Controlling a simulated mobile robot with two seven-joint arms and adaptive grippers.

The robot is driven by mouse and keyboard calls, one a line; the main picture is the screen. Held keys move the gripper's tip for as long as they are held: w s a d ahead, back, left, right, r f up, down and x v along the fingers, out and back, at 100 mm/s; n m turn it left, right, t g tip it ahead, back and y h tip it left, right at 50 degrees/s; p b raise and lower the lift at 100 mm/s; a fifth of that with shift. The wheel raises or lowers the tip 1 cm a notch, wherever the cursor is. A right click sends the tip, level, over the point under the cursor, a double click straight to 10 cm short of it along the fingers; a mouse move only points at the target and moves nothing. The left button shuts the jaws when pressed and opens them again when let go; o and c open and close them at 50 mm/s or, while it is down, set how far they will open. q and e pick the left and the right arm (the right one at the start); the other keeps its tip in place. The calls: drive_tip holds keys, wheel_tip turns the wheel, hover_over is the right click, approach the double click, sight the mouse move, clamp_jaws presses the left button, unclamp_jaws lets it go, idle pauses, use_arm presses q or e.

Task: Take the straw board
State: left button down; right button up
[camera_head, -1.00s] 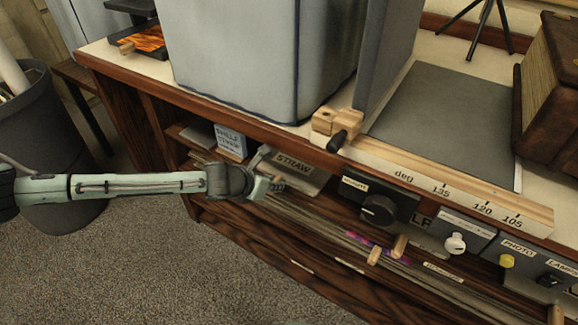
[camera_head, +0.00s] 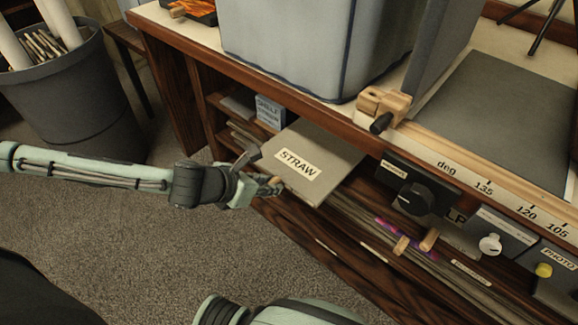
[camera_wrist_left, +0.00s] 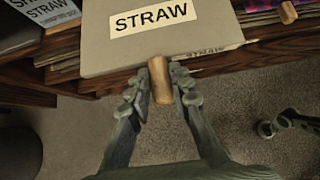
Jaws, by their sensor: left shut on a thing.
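The straw board (camera_head: 327,149) is a flat grey board with a white STRAW label, sticking partly out of the shelf under the bench. It also shows in the left wrist view (camera_wrist_left: 215,35), with a wooden peg handle (camera_wrist_left: 160,80) on its front edge. My left gripper (camera_head: 268,184) is at that front edge. In the left wrist view its two fingers (camera_wrist_left: 161,86) are closed on either side of the peg. The rear of the board is hidden inside the shelf. My right gripper is not in view; only part of an arm shows at the bottom.
A box labelled SHELF (camera_head: 270,112) stands in the shelf left of the board. A black dial unit (camera_head: 415,190) is mounted to its right. More boards with wooden pegs (camera_head: 401,244) lie lower right. A grey bin (camera_head: 75,105) stands on the floor at left; carpet in front is clear.

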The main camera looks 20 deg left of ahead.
use_arm(q)
drive_tip(key=s, duration=0.1)
drive_tip(key=s+a, duration=0.1)
drive_tip(key=s, duration=0.1)
drive_tip(key=shift+s+a+r, duration=0.1)
drive_tip(key=shift+s+a, duration=0.05)
drive_tip(key=shift+s, duration=0.15)
